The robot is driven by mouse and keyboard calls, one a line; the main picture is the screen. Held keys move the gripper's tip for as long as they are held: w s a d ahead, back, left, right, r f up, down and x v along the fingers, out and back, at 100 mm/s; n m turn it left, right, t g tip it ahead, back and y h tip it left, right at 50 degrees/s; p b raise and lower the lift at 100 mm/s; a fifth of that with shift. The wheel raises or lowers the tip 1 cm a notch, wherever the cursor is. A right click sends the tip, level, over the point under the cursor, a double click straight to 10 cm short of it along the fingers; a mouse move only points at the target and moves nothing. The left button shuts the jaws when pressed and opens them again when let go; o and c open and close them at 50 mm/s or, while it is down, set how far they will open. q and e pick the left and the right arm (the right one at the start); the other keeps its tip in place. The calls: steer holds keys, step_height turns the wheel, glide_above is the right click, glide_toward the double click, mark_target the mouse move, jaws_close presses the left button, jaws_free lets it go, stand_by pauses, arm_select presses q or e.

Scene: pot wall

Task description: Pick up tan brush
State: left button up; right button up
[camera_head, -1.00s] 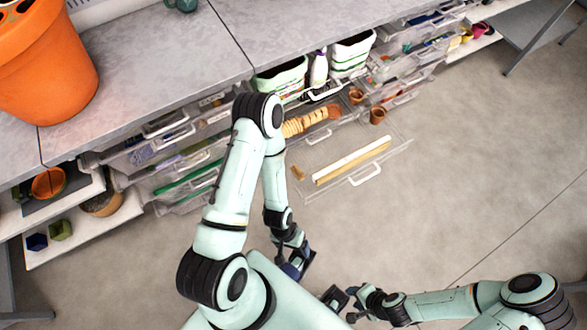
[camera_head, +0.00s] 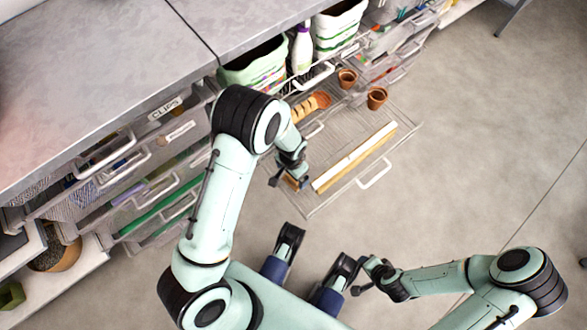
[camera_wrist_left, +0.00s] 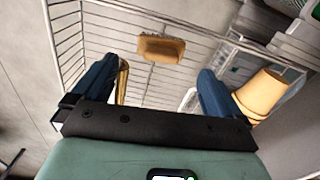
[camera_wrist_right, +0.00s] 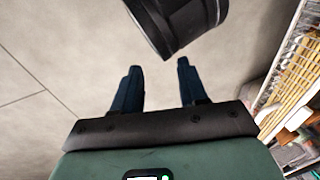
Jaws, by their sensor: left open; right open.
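The tan brush (camera_wrist_left: 161,48) shows in the left wrist view as a small tan block in a wire-bottomed drawer (camera_wrist_left: 110,12). It lies beyond the gap between my left gripper's blue fingers (camera_wrist_left: 158,85), which are open and empty. In the head view my left gripper (camera_head: 289,183) is over the near left corner of the drawer (camera_head: 345,192). There the brush (camera_head: 291,181) is mostly hidden by the gripper. My right gripper (camera_head: 361,275) is open and empty over the floor, away from the drawer; its fingers (camera_wrist_right: 157,85) show in the right wrist view.
A long pale wooden strip (camera_head: 354,158) lies in the same drawer, right of the brush. Terracotta pots (camera_head: 376,97) stand farther back. Drawers (camera_head: 150,200) stick out on the left under the grey counter (camera_head: 90,60). The floor (camera_head: 500,170) on the right is clear.

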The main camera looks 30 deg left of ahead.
mark_target(291, 179)
arm_select(q)
step_height(291, 179, down, 4)
steer(key=shift+f+b, duration=0.2)
steer(key=shift+b, duration=0.3)
step_height(291, 179, down, 3)
steer(key=shift+a+r+b, duration=0.1)
steer(key=shift+r+b, duration=0.1)
steer(key=shift+b, duration=0.4)
steer(key=shift+w+f, duration=0.1)
steer(key=shift+f, duration=0.8)
steer(key=c, duration=1)
arm_select(e)
steer(key=shift+h, duration=0.3)
steer(key=f, duration=0.1)
steer(key=w+d+f, duration=0.2)
steer(key=f, duration=0.1)
